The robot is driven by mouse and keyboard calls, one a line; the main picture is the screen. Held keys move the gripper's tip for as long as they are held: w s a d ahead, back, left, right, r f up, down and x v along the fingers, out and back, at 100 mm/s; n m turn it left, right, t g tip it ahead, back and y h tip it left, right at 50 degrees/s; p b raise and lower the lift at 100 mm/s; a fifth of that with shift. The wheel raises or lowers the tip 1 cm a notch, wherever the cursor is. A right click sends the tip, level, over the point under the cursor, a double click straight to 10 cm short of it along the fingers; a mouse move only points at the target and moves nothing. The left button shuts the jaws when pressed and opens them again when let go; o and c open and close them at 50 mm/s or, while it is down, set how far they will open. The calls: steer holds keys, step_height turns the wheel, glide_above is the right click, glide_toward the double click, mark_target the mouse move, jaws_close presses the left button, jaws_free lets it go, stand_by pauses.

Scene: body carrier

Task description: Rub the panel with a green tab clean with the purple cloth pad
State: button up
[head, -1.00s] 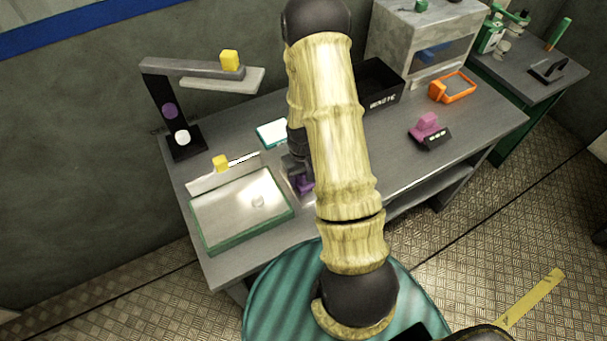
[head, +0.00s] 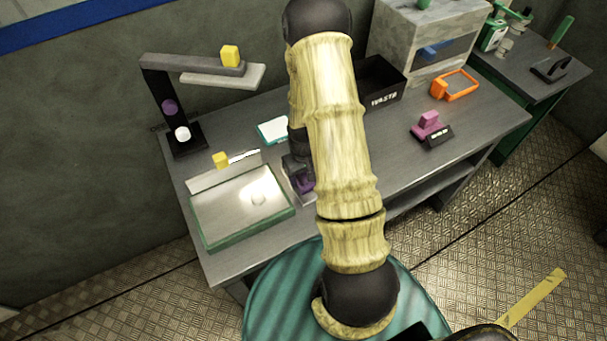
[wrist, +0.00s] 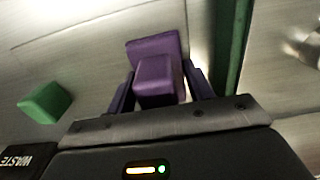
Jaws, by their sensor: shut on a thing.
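My gripper (wrist: 158,90) is shut on the purple cloth pad (wrist: 155,72), which also shows in the head view (head: 304,186), partly hidden by my arm. In the wrist view the pad is over a pale grey panel (wrist: 75,55) with thin lines on it. I cannot tell whether pad and panel touch. A green tab (wrist: 45,103) lies to the left of the pad. In the head view my arm hides the tab and most of that panel.
A green-framed tray (head: 238,238) is left of my gripper; its green edge (wrist: 232,50) is close in the wrist view. A black waste box (head: 378,88), orange frame (head: 455,87) and pink-handled block (head: 430,128) are to the right. A dark lamp-like stand (head: 158,105) is at the back left.

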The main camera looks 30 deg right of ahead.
steer(key=shift+a, duration=0.15)
steer(key=shift+a+r, duration=0.15)
steer(key=shift+a, duration=0.2)
steer(key=shift+d, duration=0.15)
steer(key=shift+d, duration=0.8)
steer(key=shift+a, duration=0.1)
steer(key=shift+s+a+f, duration=0.1)
steer(key=shift+a+f, duration=0.15)
steer(key=shift+a, duration=0.6)
steer(key=shift+d, duration=0.15)
